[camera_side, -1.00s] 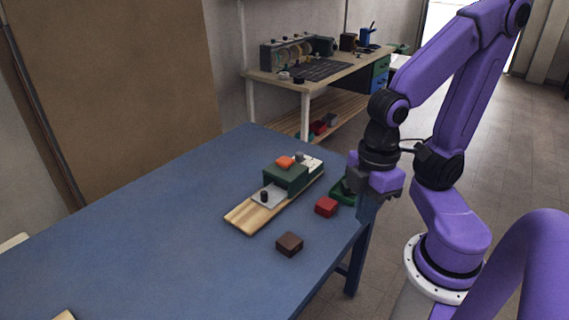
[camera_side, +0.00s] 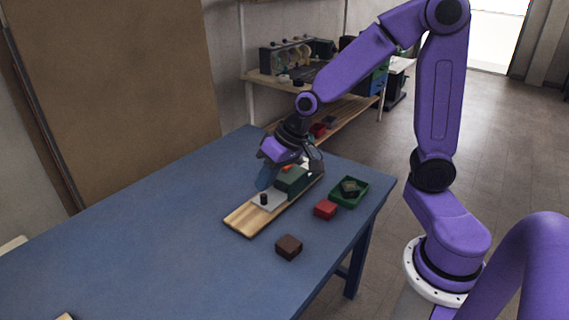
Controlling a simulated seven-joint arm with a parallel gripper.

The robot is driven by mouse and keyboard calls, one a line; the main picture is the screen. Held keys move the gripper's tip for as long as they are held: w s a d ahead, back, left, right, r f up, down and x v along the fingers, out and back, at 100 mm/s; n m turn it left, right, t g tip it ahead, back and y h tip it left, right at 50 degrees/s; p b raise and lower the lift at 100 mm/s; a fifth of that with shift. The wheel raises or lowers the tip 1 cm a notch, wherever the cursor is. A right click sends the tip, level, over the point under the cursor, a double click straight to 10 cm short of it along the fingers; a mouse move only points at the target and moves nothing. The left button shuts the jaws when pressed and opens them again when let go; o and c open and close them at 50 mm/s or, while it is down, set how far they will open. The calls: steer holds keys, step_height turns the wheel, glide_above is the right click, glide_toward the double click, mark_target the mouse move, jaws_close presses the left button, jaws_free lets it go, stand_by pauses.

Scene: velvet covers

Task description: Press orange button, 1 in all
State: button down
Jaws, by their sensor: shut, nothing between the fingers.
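The orange button (camera_side: 287,168) is on top of a dark green box (camera_side: 291,180) mounted on a wooden board (camera_side: 247,215). Only part of the button shows below my gripper. My gripper (camera_side: 268,180) is shut and empty, tilted downward just above and to the left of the green box. I cannot tell whether it touches the button or the box.
A grey plate with a black knob (camera_side: 264,198) sits on the board before the green box. A red block (camera_side: 325,209), a green tray (camera_side: 361,201) holding a dark piece, and a brown block (camera_side: 289,247) stand to the right.

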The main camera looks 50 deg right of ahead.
steer(key=w+d+f+m+t+h, duration=0.1)
steer(key=w+d+m+t+h, duration=0.15)
steer(key=w+d+m, duration=0.55)
steer(key=w+d+f+m+t+h, duration=0.1)
steer(key=w+d+m+h, duration=0.1)
steer(key=d, duration=0.7)
steer(key=w+d+f+m+h, duration=0.1)
steer(key=w+d+m+h, duration=0.1)
steer(key=d, duration=0.8)
steer(key=w+m, duration=0.1)
steer(key=w, duration=0.1)
steer(key=shift+w+d+m+t+h, duration=0.2)
steer(key=shift+w+m+t+h, duration=0.1)
steer(key=shift+w+t+h, duration=0.1)
steer(key=shift+f, duration=0.2)
steer(key=shift+f, duration=4.25)
steer(key=shift+f, duration=0.1)
steer(key=shift+f, duration=0.35)
